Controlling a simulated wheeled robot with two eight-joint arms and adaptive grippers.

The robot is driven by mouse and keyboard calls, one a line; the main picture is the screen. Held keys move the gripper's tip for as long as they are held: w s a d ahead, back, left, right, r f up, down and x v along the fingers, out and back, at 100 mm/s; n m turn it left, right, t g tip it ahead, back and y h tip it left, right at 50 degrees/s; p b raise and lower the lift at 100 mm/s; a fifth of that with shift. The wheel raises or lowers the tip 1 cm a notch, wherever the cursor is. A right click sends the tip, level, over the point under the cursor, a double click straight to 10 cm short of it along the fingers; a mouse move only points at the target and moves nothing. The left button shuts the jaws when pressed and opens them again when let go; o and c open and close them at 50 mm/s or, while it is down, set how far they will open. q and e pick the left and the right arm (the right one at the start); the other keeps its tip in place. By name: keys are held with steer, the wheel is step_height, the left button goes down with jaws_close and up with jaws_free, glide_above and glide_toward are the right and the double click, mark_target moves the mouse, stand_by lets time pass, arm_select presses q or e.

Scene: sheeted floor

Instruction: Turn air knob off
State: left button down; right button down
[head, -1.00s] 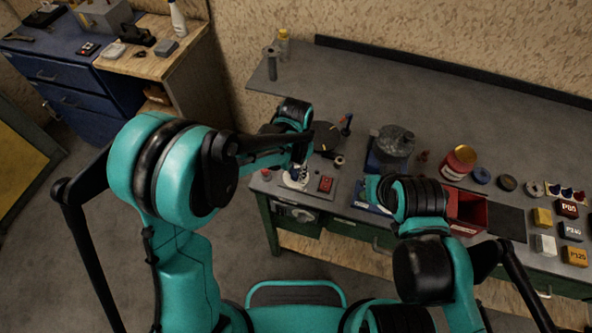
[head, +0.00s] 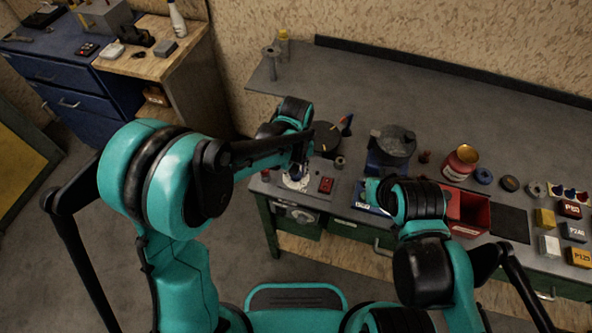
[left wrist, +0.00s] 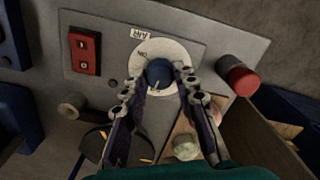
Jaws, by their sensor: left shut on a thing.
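The blue air knob (left wrist: 159,73) sits at the middle of a round white dial (left wrist: 164,52) with an "AIR" label above it. A white pointer mark on the knob faces the lower edge of the left wrist view. My left gripper (left wrist: 160,82) is shut on the knob, one finger at each side. In the head view the dial (head: 296,182) shows under my left gripper (head: 297,170), which largely hides the knob.
A red switch (left wrist: 84,51) is left of the dial and a red button (left wrist: 239,77) is to its right. A red bin (head: 467,211), a red can (head: 460,162) and several labelled blocks stand farther right. The bench's back right is clear.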

arm_select(q)
steer(key=shift+n, duration=1.1)
steer(key=c, duration=1.2)
jaws_free()
step_height(320, 180, up, 12)
